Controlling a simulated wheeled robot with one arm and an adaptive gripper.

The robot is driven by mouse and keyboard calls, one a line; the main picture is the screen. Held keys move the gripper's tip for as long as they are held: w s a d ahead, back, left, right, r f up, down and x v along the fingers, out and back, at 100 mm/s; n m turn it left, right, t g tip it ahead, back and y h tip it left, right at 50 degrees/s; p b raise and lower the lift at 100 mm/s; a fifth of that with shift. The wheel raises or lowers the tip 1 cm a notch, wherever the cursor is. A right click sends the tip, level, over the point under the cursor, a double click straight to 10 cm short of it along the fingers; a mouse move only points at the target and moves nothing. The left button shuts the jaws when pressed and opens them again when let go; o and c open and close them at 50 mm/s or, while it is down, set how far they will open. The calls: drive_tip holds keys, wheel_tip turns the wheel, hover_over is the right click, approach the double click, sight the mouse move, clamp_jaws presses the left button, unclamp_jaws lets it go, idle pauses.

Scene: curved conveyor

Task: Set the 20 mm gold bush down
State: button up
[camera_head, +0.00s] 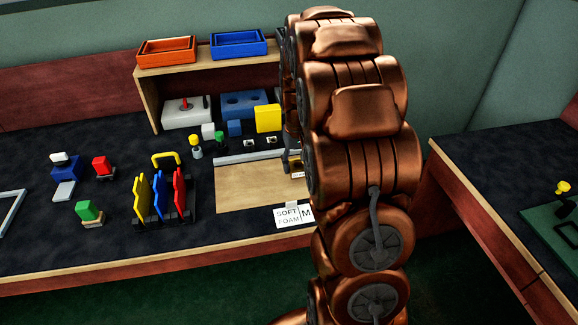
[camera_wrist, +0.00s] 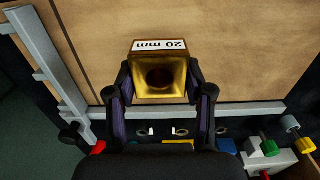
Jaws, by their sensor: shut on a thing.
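The 20 mm gold bush (camera_wrist: 143,86) is a square gold block with a dark round bore and a white "20 mm" label, which reads upside down in the wrist view. My gripper (camera_wrist: 160,82) is shut on it, with one dark finger on each side. The bush is over the tan wooden board (camera_wrist: 215,35); I cannot tell whether it touches it. In the head view my arm covers most of the gripper and bush, and the board (camera_head: 250,187) shows left of the arm.
A grey rail (camera_head: 245,156) runs along the board's back edge. A "SOFT FOAM" card (camera_head: 292,217) stands at its front. Left are yellow, blue and red upright plates (camera_head: 160,195). Behind stands a shelf with orange (camera_head: 166,52) and blue (camera_head: 239,44) trays.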

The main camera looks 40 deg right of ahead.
drive_tip(key=shift+w+a+f, duration=0.1)
drive_tip(key=shift+w+a, duration=0.05)
drive_tip(key=shift+w, duration=0.65)
drive_tip(key=shift+w+a, duration=0.15)
drive_tip(key=shift+w, duration=0.6)
drive_tip(key=shift+f+p, duration=0.45)
drive_tip(key=shift+f, duration=1.3)
drive_tip(key=shift+f, duration=0.15)
drive_tip(key=o, duration=1.3)
wheel_tip(320, 180, up, 12)
drive_tip(key=b, duration=0.1)
